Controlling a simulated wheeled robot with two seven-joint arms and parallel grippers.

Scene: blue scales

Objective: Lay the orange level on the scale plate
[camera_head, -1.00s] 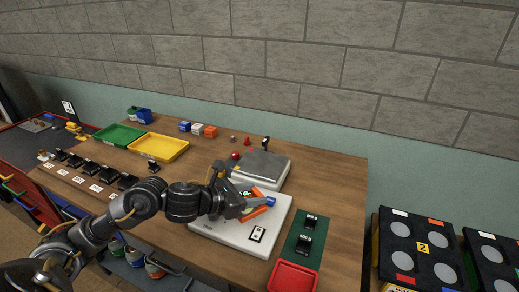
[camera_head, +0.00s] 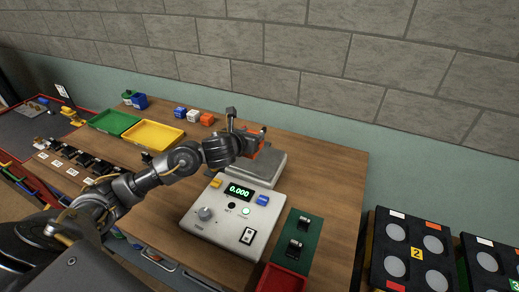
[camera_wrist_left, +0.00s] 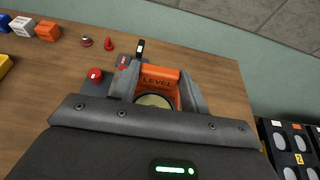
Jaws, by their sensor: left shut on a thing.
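The orange level (camera_wrist_left: 160,78), marked LEVEL, is gripped between the fingers of my left gripper (camera_head: 252,142) in the left wrist view. In the head view its orange side (camera_head: 258,150) shows at the fingers, partly hidden by them. The gripper is at the back of the scale, over the grey scale plate (camera_head: 265,170). The scale body (camera_head: 225,222) has a lit display (camera_head: 239,191) reading 0.000. I cannot see a clear gap between level and plate. My right gripper is not in view.
Green (camera_head: 113,122) and yellow (camera_head: 153,135) trays stand to the left. Small blue, white and orange blocks (camera_head: 193,116) sit near the wall. A green mat (camera_head: 298,238) with black fixtures and a red tray (camera_head: 281,279) lie right of the scale. Bare wood shows at the right.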

